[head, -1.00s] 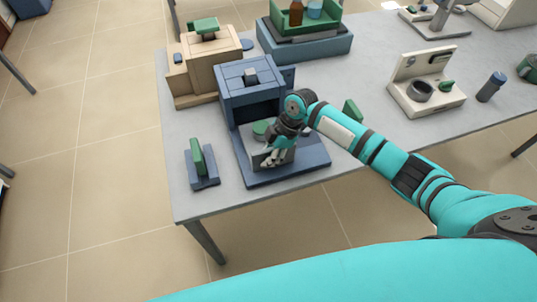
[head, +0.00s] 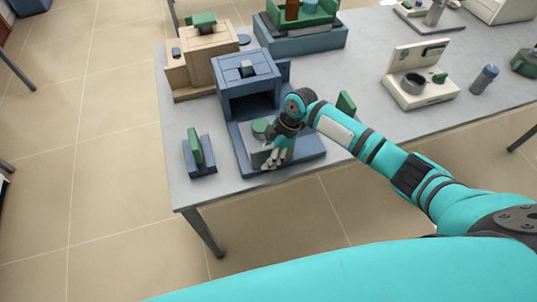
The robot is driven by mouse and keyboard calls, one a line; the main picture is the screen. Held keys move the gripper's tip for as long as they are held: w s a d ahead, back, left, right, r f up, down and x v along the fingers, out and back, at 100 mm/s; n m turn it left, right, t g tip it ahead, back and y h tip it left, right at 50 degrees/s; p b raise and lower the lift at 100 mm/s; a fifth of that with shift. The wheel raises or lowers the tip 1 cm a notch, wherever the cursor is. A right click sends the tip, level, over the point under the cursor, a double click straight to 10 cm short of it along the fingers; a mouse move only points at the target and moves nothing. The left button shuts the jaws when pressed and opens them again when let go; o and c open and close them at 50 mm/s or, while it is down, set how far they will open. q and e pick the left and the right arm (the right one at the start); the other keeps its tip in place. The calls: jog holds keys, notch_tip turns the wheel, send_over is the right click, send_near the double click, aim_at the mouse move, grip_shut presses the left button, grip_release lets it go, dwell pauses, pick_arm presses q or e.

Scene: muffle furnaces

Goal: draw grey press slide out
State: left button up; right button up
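The blue press (head: 247,68) stands near the table's left front, with a dark opening under its top block. The grey press slide (head: 256,152) sits on the press's blue base (head: 285,166), out in front of the opening. A round green piece (head: 260,126) is on top of the slide. My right gripper (head: 272,162) reaches in from the right, with its fingers at the slide's front and right side. The fingers and the dark wrist hide part of the slide. I cannot tell whether they grip it. My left gripper is not in view.
A blue stand with a green plate (head: 195,147) is left of the press. A wooden box (head: 196,72) and a blue unit with a green tray (head: 318,40) stand behind. A cream device (head: 425,92) is at the right. The table's front edge is close to the press.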

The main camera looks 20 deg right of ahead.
jog(key=v, duration=1.2)
jog(key=shift+r, duration=0.1)
